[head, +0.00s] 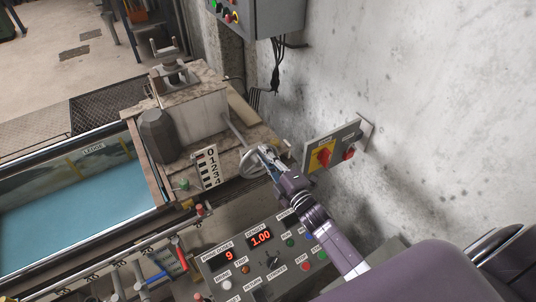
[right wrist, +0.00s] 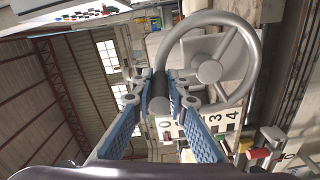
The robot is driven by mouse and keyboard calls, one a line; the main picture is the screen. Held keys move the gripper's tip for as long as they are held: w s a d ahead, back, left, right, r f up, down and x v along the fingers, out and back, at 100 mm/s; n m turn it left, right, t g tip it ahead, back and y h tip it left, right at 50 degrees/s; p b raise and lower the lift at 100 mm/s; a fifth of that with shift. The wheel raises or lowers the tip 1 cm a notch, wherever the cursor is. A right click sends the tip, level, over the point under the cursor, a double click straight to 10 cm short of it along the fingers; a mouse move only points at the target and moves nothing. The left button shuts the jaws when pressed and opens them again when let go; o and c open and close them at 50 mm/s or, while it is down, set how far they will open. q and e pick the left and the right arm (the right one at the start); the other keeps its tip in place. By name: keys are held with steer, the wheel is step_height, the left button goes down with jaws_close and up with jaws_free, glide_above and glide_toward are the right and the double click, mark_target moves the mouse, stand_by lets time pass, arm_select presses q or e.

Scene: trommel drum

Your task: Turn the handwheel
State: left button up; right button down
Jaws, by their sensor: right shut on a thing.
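The grey metal handwheel (head: 248,169) stands on the side of the machine housing, beside a scale plate with numbers (head: 206,167). In the right wrist view the spoked wheel (right wrist: 248,48) fills the upper right, with its round hub (right wrist: 208,71) clear. My right gripper (head: 267,155) is at the wheel's right-hand side in the head view. Its blue-padded fingers (right wrist: 161,97) are shut on the dark cylindrical grip at the wheel's rim. The fingers hide part of that grip. My left gripper is not in view.
A control panel (head: 262,262) with red displays, buttons and labels lies below the wheel. A yellow-and-red switch box (head: 322,154) is on the concrete wall, close right of my gripper. A trough of blue liquid (head: 70,212) is at left. Coloured levers (head: 178,252) stand lower left.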

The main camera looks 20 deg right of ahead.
steer(key=shift+a, duration=0.3)
steer(key=c, duration=1.9)
jaws_free()
steer(key=shift+a, duration=0.1)
steer(key=shift+s, duration=0.25)
steer(key=s, duration=0.3)
steer(key=s+d, duration=0.1)
steer(key=s, duration=0.7)
steer(key=shift+s+d, duration=0.2)
steer(key=shift+d, duration=0.2)
